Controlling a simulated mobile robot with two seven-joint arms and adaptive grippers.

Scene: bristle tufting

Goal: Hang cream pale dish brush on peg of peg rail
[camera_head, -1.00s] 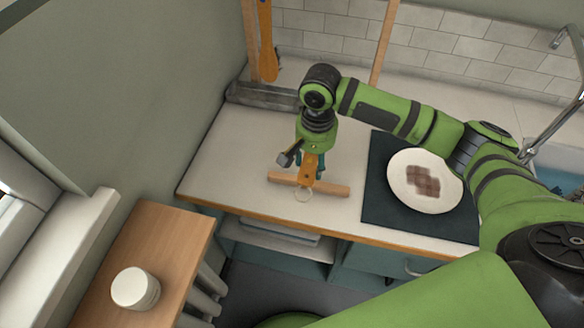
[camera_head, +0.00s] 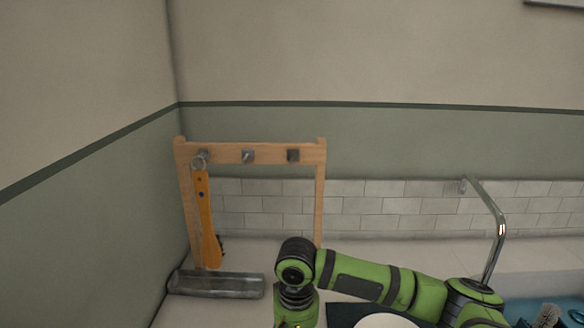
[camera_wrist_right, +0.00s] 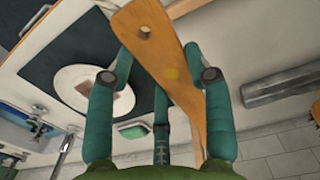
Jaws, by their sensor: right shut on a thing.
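The wooden peg rail (camera_head: 262,153) stands at the back left of the counter, with three grey pegs. A brush with an orange handle and a blue dot (camera_head: 207,215) hangs by a ring from its left peg. The middle peg (camera_head: 247,156) and right peg (camera_head: 293,155) are bare. My right gripper (camera_wrist_right: 162,76) is shut on an orange wooden brush handle (camera_wrist_right: 150,38) with a hole and a pale yellow dot. The held brush's bristles are hidden. In the head view only my right wrist shows, below the rail; its fingers are out of frame.
A grey tray (camera_head: 216,284) sits below the rail's left side. A white plate (camera_wrist_right: 90,90) on a dark mat (camera_wrist_right: 60,42) lies on the counter. A tap (camera_head: 497,225) and sink are at the right. The wall behind the rail is tiled.

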